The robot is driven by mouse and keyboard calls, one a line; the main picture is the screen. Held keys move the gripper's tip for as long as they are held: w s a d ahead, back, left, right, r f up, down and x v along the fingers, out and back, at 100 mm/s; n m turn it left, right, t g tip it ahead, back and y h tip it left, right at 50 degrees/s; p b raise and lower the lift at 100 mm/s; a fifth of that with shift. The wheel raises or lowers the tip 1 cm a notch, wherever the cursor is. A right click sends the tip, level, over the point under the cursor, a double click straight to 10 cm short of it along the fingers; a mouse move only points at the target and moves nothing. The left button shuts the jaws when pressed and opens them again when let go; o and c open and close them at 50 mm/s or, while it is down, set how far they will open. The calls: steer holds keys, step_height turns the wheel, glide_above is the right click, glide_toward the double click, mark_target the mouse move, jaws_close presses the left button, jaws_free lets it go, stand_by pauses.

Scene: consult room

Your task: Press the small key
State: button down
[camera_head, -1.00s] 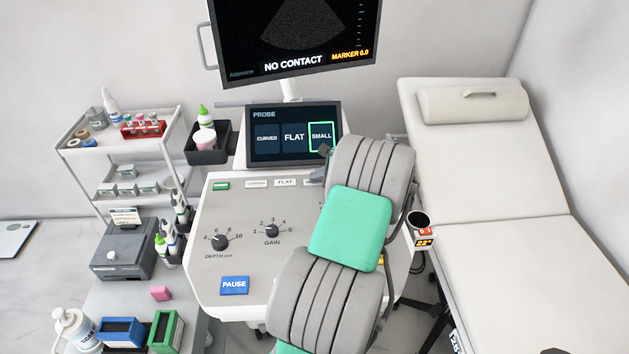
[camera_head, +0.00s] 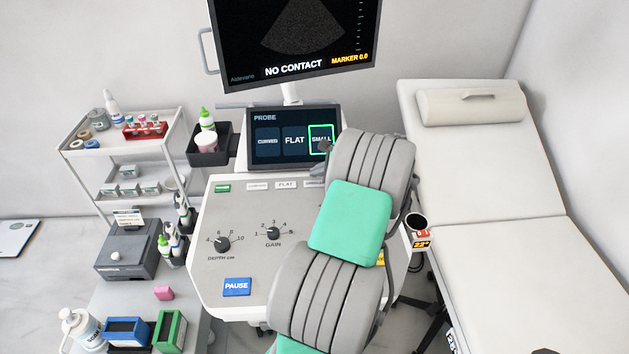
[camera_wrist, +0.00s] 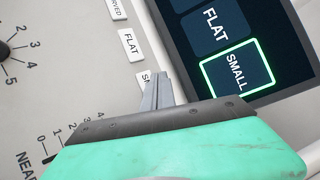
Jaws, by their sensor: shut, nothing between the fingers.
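The probe screen (camera_head: 292,137) shows CURVED, FLAT and SMALL tiles. The SMALL tile (camera_head: 321,139) has a bright green outline; it also shows in the wrist view (camera_wrist: 236,72). A white label key starting "SM" (camera_wrist: 145,78) sits on the console below FLAT (camera_wrist: 131,46), mostly hidden behind my fingers. My gripper (camera_wrist: 157,88) is shut and empty, its grey fingertips over the lower part of that key, beside the screen's edge. I cannot tell whether the tips touch the key. In the head view my arm hides much of this area.
The console (camera_head: 225,265) carries depth and gain knobs and a blue PAUSE key (camera_head: 237,287). The monitor (camera_head: 295,45) above reads NO CONTACT. A bed (camera_head: 490,180) stands at the right, and a small shelf cart (camera_head: 125,150) at the left.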

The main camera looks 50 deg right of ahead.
mark_target(317, 185)
steer(key=shift+r+p, duration=1.3)
steer(key=shift+r, duration=0.6)
